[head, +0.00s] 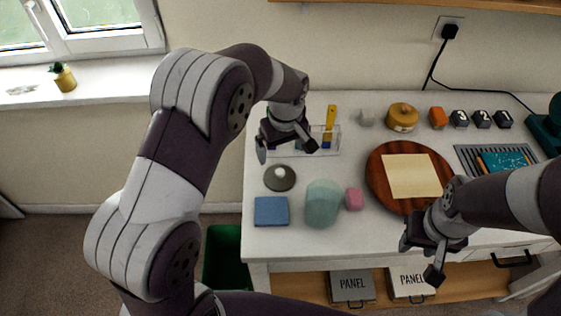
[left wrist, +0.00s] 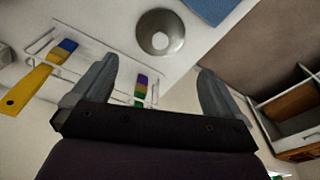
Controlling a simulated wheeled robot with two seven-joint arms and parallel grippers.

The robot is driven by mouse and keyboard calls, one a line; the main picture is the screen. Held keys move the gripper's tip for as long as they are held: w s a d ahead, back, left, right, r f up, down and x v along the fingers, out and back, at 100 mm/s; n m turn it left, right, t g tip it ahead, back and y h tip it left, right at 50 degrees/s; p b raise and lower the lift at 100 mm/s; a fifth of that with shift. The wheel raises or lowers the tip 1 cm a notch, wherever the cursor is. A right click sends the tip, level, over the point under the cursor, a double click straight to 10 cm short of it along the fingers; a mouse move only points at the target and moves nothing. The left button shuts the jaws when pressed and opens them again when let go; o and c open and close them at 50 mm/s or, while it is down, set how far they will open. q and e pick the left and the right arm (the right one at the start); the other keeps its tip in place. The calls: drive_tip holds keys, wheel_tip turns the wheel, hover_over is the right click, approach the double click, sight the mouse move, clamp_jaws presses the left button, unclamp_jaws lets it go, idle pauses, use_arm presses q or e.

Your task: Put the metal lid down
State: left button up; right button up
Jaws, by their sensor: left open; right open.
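The metal lid (head: 280,178) is a round grey disc with a pale knob. It lies on the white table, left of the glass jar (head: 323,203) and behind the blue square (head: 271,211). It also shows in the left wrist view (left wrist: 160,33), beyond the fingers. My left gripper (head: 290,150) is open and empty, above and behind the lid and apart from it. Its two fingers show in the left wrist view (left wrist: 154,88). My right gripper (head: 420,262) is open and empty at the table's front edge, in front of the round wooden board (head: 375,177).
A clear rack (head: 333,142) with brushes stands behind the lid. A pink block (head: 354,198) sits beside the jar. A yellow tin (head: 403,116), an orange block (head: 437,117) and numbered dark blocks (head: 482,119) line the back. A green bin (head: 222,257) stands below the table's left side.

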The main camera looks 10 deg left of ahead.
use_arm(q)
drive_tip(key=s+a+m, duration=0.2)
drive_tip(key=s+m, duration=0.2)
drive_tip(key=s, duration=0.5)
drive_tip(key=s+a+r+m, duration=0.1)
drive_tip(key=s+a+m, duration=0.2)
drive_tip(key=s, duration=0.6)
drive_tip(key=shift+r+m+h, duration=0.15)
drive_tip(key=shift+m+h, duration=0.25)
drive_tip(key=shift+m, duration=0.1)
drive_tip(key=shift+s, duration=0.15)
